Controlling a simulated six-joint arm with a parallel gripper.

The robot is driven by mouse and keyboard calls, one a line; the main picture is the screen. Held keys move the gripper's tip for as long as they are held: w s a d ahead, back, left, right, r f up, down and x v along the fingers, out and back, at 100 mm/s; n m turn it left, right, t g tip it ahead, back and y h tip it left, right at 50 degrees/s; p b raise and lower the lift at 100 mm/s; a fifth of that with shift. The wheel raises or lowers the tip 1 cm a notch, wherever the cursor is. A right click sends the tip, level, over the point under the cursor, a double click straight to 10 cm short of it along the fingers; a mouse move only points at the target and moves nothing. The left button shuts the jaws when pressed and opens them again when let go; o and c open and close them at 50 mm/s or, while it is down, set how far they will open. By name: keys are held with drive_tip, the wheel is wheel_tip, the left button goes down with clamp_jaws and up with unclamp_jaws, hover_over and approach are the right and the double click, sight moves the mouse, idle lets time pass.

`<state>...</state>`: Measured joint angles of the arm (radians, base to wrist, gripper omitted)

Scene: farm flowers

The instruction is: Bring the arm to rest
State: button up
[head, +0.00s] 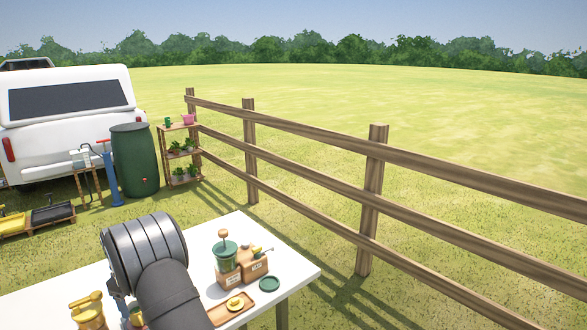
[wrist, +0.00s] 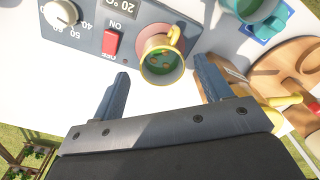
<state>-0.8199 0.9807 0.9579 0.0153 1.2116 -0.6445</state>
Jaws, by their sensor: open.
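In the wrist view my gripper (wrist: 161,67) has its two blue-grey fingers spread wide apart, with nothing held between them. A yellow cup (wrist: 179,68) with green inside and small orange bits stands just beyond the fingertips, between their lines. I cannot tell from this view how far the fingers are from it. In the head view my dark arm reaches over the white table (head: 300,268) at lower left, and the gripper's fingers are hidden there.
A grey control box (wrist: 85,32) with a dial and red switch (wrist: 111,43) lies beside the cup. A round wooden board (wrist: 285,70) is at right. On the table are a grinder (head: 226,258), a wooden tray (head: 218,316) and a green disc (head: 269,283). A wooden fence (head: 372,200) stands beyond.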

wheel_tip(320, 180, down, 5)
drive_tip(key=shift+s+f, duration=0.1)
drive_tip(key=shift+f, duration=0.05)
wheel_tip(320, 180, up, 3)
drive_tip(key=shift+f, duration=0.1)
drive_tip(key=shift+r, duration=0.6)
drive_tip(key=shift+f, duration=0.1)
